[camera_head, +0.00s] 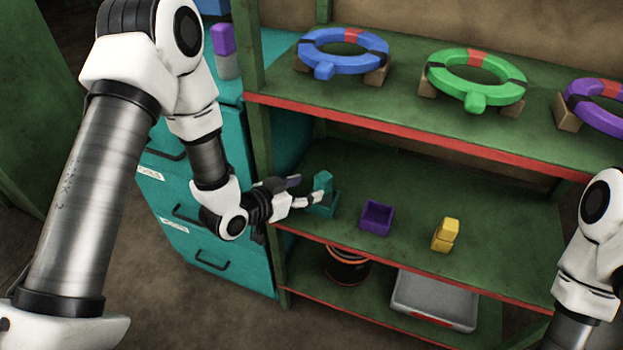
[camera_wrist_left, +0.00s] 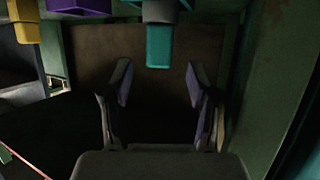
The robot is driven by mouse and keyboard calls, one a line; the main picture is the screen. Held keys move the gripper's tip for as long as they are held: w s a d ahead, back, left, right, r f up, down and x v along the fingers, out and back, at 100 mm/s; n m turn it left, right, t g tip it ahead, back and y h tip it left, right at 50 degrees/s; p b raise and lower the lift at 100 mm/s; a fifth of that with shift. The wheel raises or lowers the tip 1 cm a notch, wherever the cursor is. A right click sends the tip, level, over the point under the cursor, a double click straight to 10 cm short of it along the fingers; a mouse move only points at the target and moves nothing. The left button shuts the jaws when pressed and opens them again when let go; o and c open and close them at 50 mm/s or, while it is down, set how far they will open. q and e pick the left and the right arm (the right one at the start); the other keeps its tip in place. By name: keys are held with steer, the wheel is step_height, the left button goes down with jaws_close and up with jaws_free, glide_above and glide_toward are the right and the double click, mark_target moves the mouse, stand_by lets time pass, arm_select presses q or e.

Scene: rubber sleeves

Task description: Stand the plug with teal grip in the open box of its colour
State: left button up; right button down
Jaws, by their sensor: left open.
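The plug with the teal grip (camera_head: 323,182) stands upright at the teal box (camera_head: 323,208) on the middle shelf, and appears to be in it. In the left wrist view, which is upside down, the teal grip (camera_wrist_left: 160,48) sticks out from a grey body at the top edge. Part of the teal box (camera_wrist_left: 128,3) shows there, mostly cut off. My left gripper (camera_head: 306,190) is open just left of the plug. In the wrist view its fingers (camera_wrist_left: 158,85) are spread, with empty space between them and the grip beyond their tips. My right gripper is out of view.
An empty purple box (camera_head: 376,218) and a yellow box with a yellow plug (camera_head: 446,234) stand further right. A purple-gripped plug (camera_head: 223,42) stands on the teal drawer cabinet (camera_head: 210,225). The upper shelf (camera_head: 400,100) with ring buoys hangs above the middle shelf.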

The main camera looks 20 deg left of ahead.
arm_select(q)
steer(key=shift+s+a+r, duration=0.1)
steer(key=shift+s, duration=0.1)
steer(key=s+f+g, duration=0.1)
steer(key=f, duration=0.1)
steer(key=s+f+n+g+y, duration=0.1)
steer(key=s+f, duration=0.1)
steer(key=f, duration=0.1)
steer(key=s+f+g, duration=0.1)
steer(key=s+f, duration=0.1)
steer(key=f, duration=0.1)
steer(key=shift+s+a+y, duration=0.15)
steer(key=shift+a+y, duration=0.25)
steer(key=s+a+f+n+g+y, duration=0.2)
steer(key=s+f+g, duration=0.2)
steer(key=s, duration=0.8)
steer(key=s+a+f+n+g+y, duration=0.1)
steer(key=s+f+n+g+y, duration=0.1)
steer(key=s+f+g, duration=0.3)
steer(key=s+f, duration=0.4)
steer(key=s, duration=0.2)
steer(key=shift+s+a, duration=0.35)
steer(key=shift+s, duration=0.05)
